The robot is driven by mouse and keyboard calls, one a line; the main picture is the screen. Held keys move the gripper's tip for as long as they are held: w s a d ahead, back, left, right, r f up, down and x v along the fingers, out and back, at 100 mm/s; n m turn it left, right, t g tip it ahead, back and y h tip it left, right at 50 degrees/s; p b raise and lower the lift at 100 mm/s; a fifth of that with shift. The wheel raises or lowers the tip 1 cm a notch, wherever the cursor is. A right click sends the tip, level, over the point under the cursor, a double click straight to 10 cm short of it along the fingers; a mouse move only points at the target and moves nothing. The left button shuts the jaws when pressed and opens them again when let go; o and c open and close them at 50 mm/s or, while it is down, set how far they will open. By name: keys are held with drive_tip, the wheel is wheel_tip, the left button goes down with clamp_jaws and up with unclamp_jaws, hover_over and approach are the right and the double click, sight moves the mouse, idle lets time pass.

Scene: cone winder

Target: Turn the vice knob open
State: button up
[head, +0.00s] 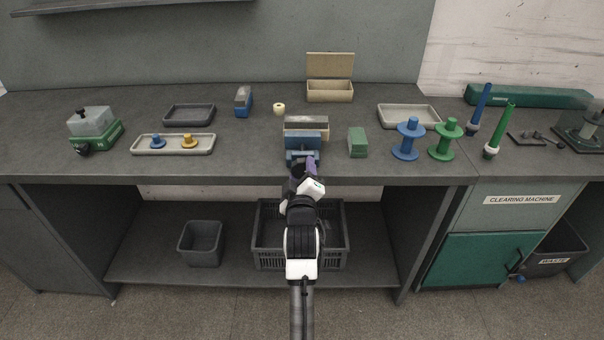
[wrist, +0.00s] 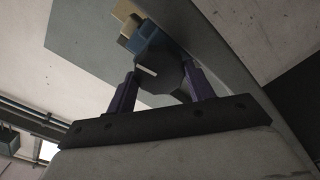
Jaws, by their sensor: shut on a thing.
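The blue vice (head: 303,142) stands at the front edge of the bench, with a pale block at its top. Its dark knob (wrist: 158,72) shows in the wrist view, with a short white mark on its face. My gripper (head: 308,168) reaches up to the front of the vice from below. In the wrist view the two purple fingers of my gripper (wrist: 163,90) stand on either side of the knob, shut on it. In the head view the knob is mostly hidden by my gripper and cannot be made out clearly.
A green block (head: 357,142) stands close right of the vice, with blue (head: 408,140) and green (head: 446,140) spools beyond. A tray (head: 173,151) with two small pegs lies left. A dark crate (head: 335,240) sits on the shelf below. The bench front left of the vice is clear.

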drive_tip(key=n, duration=0.6)
drive_tip(key=shift+f+b, duration=0.1)
drive_tip(key=shift+b, duration=0.2)
drive_tip(key=n, duration=0.5)
drive_tip(key=shift+b, duration=0.3)
drive_tip(key=shift+n, duration=0.5)
drive_tip(key=shift+f, duration=0.1)
drive_tip(key=o, duration=1)
drive_tip(key=shift+s, duration=6.95)
